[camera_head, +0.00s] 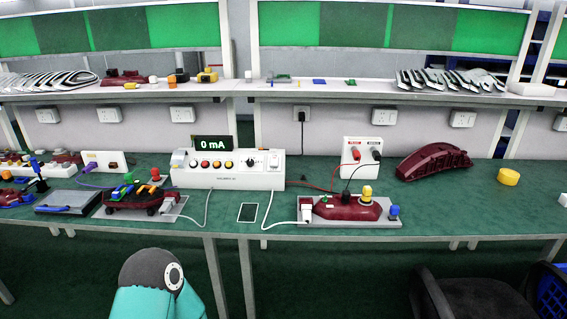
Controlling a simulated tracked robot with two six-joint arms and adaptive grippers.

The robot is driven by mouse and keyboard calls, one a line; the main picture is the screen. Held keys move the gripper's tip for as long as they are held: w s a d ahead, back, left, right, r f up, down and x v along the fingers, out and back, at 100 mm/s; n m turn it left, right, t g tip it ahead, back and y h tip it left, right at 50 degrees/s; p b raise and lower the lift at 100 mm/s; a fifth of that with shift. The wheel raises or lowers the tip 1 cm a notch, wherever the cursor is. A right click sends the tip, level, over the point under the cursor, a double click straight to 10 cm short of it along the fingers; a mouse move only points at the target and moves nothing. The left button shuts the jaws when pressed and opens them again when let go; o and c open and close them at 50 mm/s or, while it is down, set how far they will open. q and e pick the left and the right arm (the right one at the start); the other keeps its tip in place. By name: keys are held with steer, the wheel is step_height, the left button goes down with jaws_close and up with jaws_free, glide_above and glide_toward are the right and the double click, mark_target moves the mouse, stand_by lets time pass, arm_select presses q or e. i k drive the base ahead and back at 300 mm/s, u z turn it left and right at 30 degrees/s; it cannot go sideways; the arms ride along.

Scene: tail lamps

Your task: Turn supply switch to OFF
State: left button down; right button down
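The white supply box (225,181) stands on the green bench at the middle. Its black display (211,145) reads 0 mA in green. Neither gripper is in view. Only a teal and dark grey link of mine shows at the bottom, in front of the bench and apart from the box.
A dark red lamp on a grey plate (390,222) lies right of the box, another red lamp (135,196) left. A white socket box (351,151) with red and black plugs trails cables. A phone-like slab (247,212) lies in front. A dark chair (470,298) stands lower right.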

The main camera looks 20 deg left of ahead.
mark_target(274, 161)
steer(key=i, duration=0.9)
steer(key=u, duration=0.05)
